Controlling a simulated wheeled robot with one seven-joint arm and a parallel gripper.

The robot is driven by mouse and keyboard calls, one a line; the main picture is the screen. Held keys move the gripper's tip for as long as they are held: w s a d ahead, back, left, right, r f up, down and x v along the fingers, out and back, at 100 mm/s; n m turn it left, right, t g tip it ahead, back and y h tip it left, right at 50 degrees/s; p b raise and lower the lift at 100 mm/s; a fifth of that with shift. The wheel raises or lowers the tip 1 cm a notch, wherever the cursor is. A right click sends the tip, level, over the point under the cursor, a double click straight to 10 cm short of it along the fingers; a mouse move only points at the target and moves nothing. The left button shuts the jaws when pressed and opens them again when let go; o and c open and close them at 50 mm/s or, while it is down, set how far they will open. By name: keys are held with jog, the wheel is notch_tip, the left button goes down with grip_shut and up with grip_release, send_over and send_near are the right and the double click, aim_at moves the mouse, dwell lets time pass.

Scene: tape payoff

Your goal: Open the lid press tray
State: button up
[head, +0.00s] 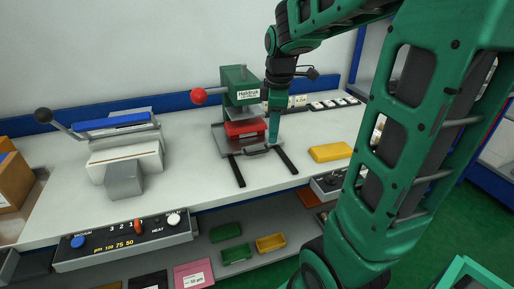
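The green lid press (240,92), labelled "Haldruk", stands at the back of the bench. It has a lever with a red ball knob (199,96) on its left. Its grey metal tray (222,139) has a red block (246,129) on it and a handle (258,151) at the front. Two dark rails (286,160) run forward on the bench from the tray. My gripper (273,140) points down at the tray's front right, close to the handle. I cannot tell whether it touches the handle, or whether its fingers are open.
A sealer-like machine (124,160) with a black-knobbed lever stands to the left. A yellow block (330,152) lies on the bench to the right. A control panel (125,238) is on the bench's front edge. Coloured bins (237,254) sit on the shelf below.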

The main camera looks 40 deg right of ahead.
aim_at(259, 153)
jog(key=w+n, duration=0.4)
jog(key=w, duration=0.2)
jog(key=shift+t, duration=0.3)
jog(key=f, duration=0.3)
jog(key=w+f, duration=0.1)
jog(key=f, duration=0.6)
jog(key=shift+w+d+f, duration=0.15)
jog(key=shift+f, duration=0.1)
grip_shut()
jog(key=shift+w+r, duration=0.15)
